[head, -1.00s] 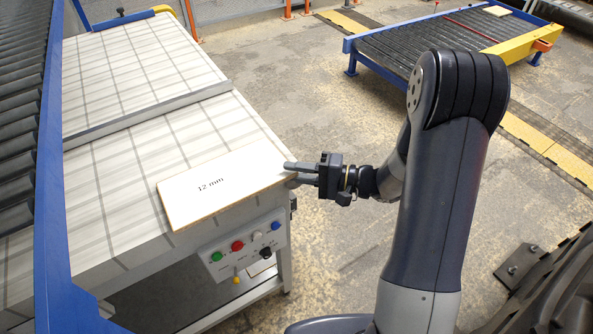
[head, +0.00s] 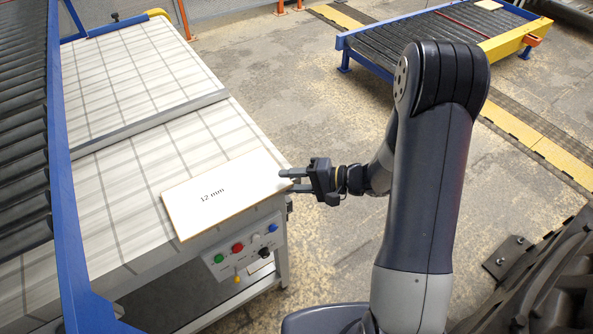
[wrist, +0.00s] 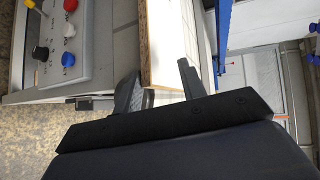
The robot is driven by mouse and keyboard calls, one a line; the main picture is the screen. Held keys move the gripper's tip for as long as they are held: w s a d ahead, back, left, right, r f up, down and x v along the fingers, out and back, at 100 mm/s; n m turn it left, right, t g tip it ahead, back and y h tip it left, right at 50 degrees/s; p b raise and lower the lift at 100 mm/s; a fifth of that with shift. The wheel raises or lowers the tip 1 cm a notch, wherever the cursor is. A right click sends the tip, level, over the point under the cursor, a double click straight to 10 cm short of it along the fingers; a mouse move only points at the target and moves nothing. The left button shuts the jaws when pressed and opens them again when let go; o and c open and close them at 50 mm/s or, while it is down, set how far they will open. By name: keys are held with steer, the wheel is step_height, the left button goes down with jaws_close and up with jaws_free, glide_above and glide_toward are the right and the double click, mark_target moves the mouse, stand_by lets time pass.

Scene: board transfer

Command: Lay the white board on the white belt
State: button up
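The white board (head: 225,192), marked "12 mm", lies flat over the near right part of the white belt (head: 110,215). Its near corner reaches about the belt's front edge. I cannot tell whether its whole underside touches the belt. My gripper (head: 289,180) is at the board's right end, with its fingers apart, one above and one below the board's edge. In the wrist view, the board (wrist: 168,45) comes between the two spread fingers (wrist: 162,88), and the gap looks wider than the board's thickness. Any contact is unclear.
A control panel (head: 242,247) with coloured buttons is on the belt's front, below the board. A low grey bar (head: 150,122) crosses the belt behind it. A blue-railed roller conveyor (head: 62,190) runs along the left. Another roller conveyor (head: 410,45) stands at the back right.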

steer(key=shift+d+r+g+h+p, duration=0.1)
steer(key=shift+r+g+h+p, duration=0.2)
steer(key=shift+h+p, duration=1.35)
steer(key=shift+d+r+g+h+p, duration=0.1)
steer(key=shift+r+g+h+p, duration=0.15)
steer(key=shift+p, duration=2.8)
steer(key=shift+r+h+p, duration=0.15)
steer(key=shift+h+p, duration=0.25)
steer(key=shift+p, duration=0.25)
steer(key=shift+h, duration=0.4)
steer(key=shift+d+g+h, duration=0.2)
steer(key=shift+g+h, duration=0.35)
steer(key=shift+h, duration=1.05)
steer(key=shift+s+d+r, duration=0.2)
steer(key=shift+d+r, duration=0.1)
steer(key=shift+d, duration=0.45)
steer(key=shift+s+d+r, duration=0.2)
steer(key=shift+d+r, duration=0.1)
steer(key=shift+d, duration=0.45)
steer(key=o, duration=0.6)
steer(key=shift+c, duration=0.2)
